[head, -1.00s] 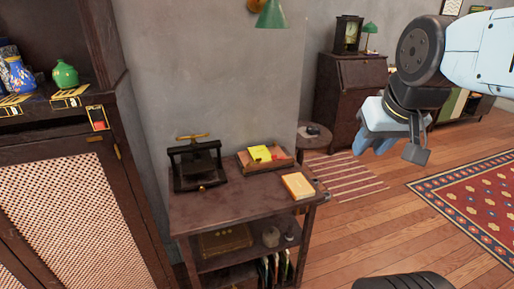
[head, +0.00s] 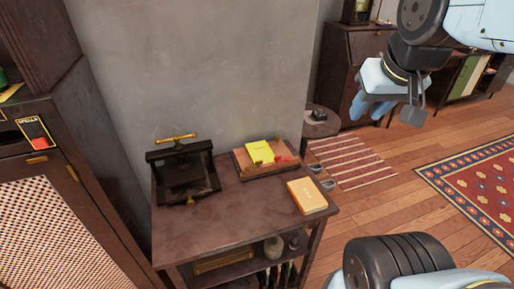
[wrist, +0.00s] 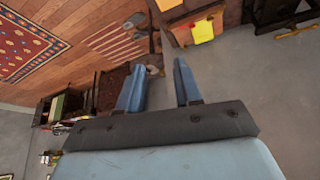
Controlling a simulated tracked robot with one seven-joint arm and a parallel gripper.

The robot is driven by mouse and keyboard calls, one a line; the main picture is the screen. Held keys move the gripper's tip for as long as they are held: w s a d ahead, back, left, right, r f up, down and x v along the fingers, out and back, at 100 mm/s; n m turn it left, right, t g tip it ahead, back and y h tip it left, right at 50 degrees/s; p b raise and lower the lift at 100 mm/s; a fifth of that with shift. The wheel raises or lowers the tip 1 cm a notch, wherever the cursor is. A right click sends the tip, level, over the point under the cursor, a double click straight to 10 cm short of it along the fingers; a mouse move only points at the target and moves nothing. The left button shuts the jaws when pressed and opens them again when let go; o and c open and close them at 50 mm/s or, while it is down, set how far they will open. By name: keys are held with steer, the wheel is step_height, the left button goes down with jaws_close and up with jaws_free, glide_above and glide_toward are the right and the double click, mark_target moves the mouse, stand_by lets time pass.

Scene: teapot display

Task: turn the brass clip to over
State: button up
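Small brass fittings show on the dark cabinet at the left of the head view: a short, nearly level brass piece (head: 37,160) below a framed label, and a slanted brass piece (head: 72,173) at the door's edge. I cannot tell for certain which is the brass clip. My gripper (head: 366,106) hangs at the upper right of the head view, far from the cabinet and touching nothing. In the wrist view my gripper (wrist: 160,68) has its two blue fingers apart with nothing between them. The cabinet fittings are not seen in the wrist view.
A dark side table (head: 235,222) stands beside the cabinet, with a black press (head: 183,172) with a brass handle, a tray (head: 243,165) with yellow paper, and a tan book (head: 307,196). A round stool (head: 321,124) and a patterned rug (head: 480,187) lie beyond. Wooden floor is open at the right.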

steer(key=n+g, duration=0.6)
steer(key=n, duration=1.5)
glide_above(259, 161)
step_height(259, 161, down, 21)
step_height(259, 161, down, 13)
steer(key=shift+w+f, duration=0.1)
jaws_close()
